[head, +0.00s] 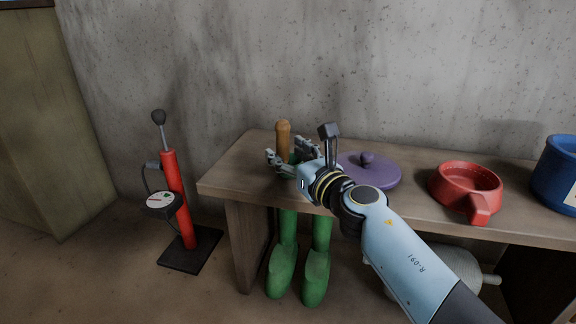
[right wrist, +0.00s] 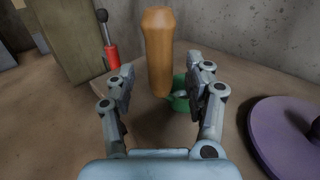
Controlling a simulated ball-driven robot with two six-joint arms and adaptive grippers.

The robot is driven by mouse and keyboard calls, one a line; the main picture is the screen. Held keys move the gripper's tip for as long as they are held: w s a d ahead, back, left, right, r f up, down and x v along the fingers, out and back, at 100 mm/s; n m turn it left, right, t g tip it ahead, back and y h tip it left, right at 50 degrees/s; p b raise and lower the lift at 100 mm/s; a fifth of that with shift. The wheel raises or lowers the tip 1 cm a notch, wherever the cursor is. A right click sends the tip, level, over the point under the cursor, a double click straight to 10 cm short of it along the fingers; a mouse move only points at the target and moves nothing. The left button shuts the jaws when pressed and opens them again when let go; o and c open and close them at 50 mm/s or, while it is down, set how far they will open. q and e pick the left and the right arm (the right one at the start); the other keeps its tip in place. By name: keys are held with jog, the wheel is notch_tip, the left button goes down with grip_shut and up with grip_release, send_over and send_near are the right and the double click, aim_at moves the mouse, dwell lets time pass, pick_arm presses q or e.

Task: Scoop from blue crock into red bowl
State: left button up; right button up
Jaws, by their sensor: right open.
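The blue crock (head: 552,178) stands at the right end of the bench, cut off by the picture's edge. The red bowl (head: 450,199), with a stub at its front, sits left of it. An upright orange-brown handle (head: 283,136) stands at the bench's left part, with a green cup-like piece (right wrist: 180,100) at its foot. My right gripper (right wrist: 161,78) is open, its fingers on either side of the handle with gaps visible in the right wrist view. The gripper hides part of the green piece in the head view. My left gripper is out of view.
A purple lid (head: 385,176) with a knob lies on the bench (head: 232,170) between handle and bowl. Green boots (head: 316,270) stand below the bench front. A red pump (head: 174,190) stands on the floor at left. A concrete wall is behind.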

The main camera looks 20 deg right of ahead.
jog(key=w, duration=0.2)
jog(key=shift+w+a+f, duration=0.1)
jog(key=shift+w+a, duration=0.15)
jog(key=shift+w, duration=0.05)
grip_shut()
dwell(0.4)
